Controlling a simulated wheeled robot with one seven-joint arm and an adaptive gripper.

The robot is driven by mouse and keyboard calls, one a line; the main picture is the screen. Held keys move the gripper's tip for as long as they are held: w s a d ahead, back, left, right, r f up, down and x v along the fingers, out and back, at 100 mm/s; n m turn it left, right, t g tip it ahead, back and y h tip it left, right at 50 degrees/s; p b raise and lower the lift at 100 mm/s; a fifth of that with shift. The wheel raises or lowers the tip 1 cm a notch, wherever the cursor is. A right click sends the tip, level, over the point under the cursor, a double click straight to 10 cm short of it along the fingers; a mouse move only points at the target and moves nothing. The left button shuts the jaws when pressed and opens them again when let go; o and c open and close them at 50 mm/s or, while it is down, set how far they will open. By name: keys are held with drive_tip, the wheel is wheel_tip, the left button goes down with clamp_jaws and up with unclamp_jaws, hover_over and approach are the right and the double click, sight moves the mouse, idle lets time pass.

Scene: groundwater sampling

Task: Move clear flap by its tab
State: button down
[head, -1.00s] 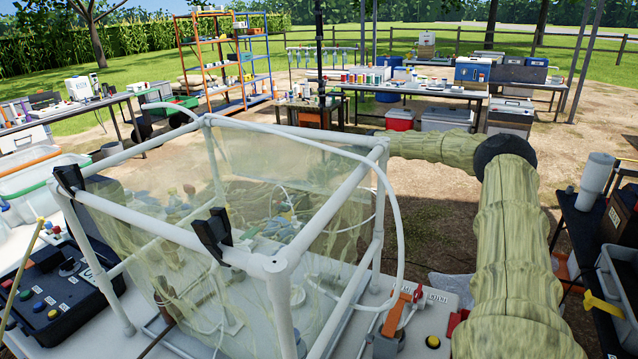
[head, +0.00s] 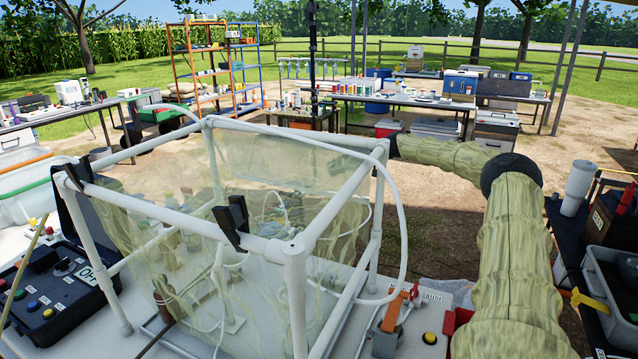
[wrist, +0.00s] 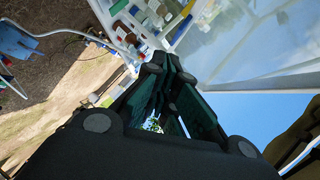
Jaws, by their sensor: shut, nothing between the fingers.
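A clear, faintly yellow-green flap (head: 150,225) hangs in loose folds on a white pipe frame (head: 345,200) in the head view. Two black clips grip the frame's top rail, one at the left corner (head: 72,178) and one near the front (head: 231,222). I cannot make out the tab. My arm reaches from the right to behind the frame's far right corner, and its end is hidden there. In the wrist view my gripper (wrist: 168,65) is shut and empty. A clear sheet (wrist: 225,40) and a white pipe (wrist: 262,82) are beside it, apparently apart from the fingers.
Bottles and tubing stand inside the frame on a white bench. A black control box (head: 55,295) is at left, and an orange-handled valve (head: 394,310) at front right. A dark table with a grey bin (head: 612,300) is close on the right. Open dirt ground lies behind.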

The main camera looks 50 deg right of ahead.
drive_tip(key=w+a+f+m+t+h+b, duration=0.1)
drive_tip(key=w+a+f+m+t+b, duration=0.15)
drive_tip(key=w+m+t, duration=0.4)
drive_tip(key=shift+g, duration=0.35)
drive_tip(key=a+p, duration=0.1)
drive_tip(key=a, duration=0.1)
drive_tip(key=s+a+p, duration=0.1)
drive_tip(key=a, duration=0.2)
drive_tip(key=shift+a+r+p, duration=0.1)
drive_tip(key=shift+a+p, duration=0.2)
idle(0.4)
drive_tip(key=shift+m, duration=0.25)
